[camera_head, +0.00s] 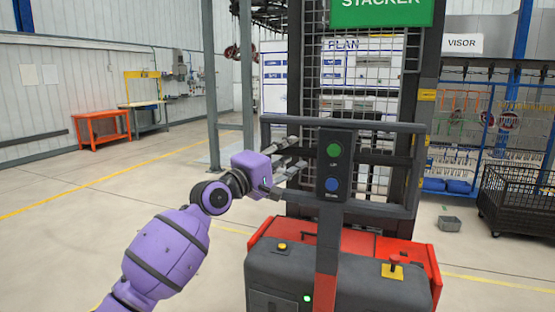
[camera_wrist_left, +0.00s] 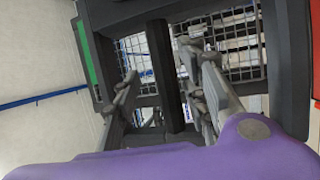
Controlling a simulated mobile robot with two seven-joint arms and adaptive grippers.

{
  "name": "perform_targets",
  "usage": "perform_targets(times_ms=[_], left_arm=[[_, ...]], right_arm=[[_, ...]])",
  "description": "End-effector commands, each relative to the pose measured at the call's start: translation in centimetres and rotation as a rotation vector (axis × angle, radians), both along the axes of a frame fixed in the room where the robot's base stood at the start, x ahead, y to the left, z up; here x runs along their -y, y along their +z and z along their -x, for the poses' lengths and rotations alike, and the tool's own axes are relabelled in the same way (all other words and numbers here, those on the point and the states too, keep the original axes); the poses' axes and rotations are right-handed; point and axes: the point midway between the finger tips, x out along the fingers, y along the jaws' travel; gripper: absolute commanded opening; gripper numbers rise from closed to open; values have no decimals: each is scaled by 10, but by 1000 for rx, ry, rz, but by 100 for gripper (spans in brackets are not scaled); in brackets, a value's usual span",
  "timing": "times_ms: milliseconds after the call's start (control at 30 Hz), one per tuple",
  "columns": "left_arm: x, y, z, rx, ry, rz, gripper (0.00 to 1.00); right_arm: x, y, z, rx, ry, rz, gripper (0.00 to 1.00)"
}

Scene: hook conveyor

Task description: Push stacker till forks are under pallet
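The stacker (camera_head: 285,270) stands right in front of me, with a red and dark grey body, a mesh-covered mast and a dark handle frame (camera_head: 385,126). A green button (camera_head: 334,150) and a blue button (camera_head: 332,184) sit on its central post. My left gripper (camera_head: 293,160) is at the left part of the handle frame with its fingers spread. In the left wrist view the gripper (camera_wrist_left: 165,85) has its fingers apart, with a dark upright bar showing between them. I cannot tell whether they touch the frame. My right gripper is out of view. The forks and pallet cannot be seen.
A black mesh cart (camera_head: 515,200) and a small grey bin (camera_head: 450,224) stand at the right. An orange table (camera_head: 101,127) is at the far left wall. A grey post (camera_head: 211,90) rises left of the stacker. The floor at left is open.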

Motion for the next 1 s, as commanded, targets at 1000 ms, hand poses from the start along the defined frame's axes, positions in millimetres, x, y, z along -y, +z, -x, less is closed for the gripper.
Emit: perform_targets(times_ms=[1000], left_arm=[[-74,-18,85,4,1,0,40]], right_arm=[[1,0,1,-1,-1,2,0]])
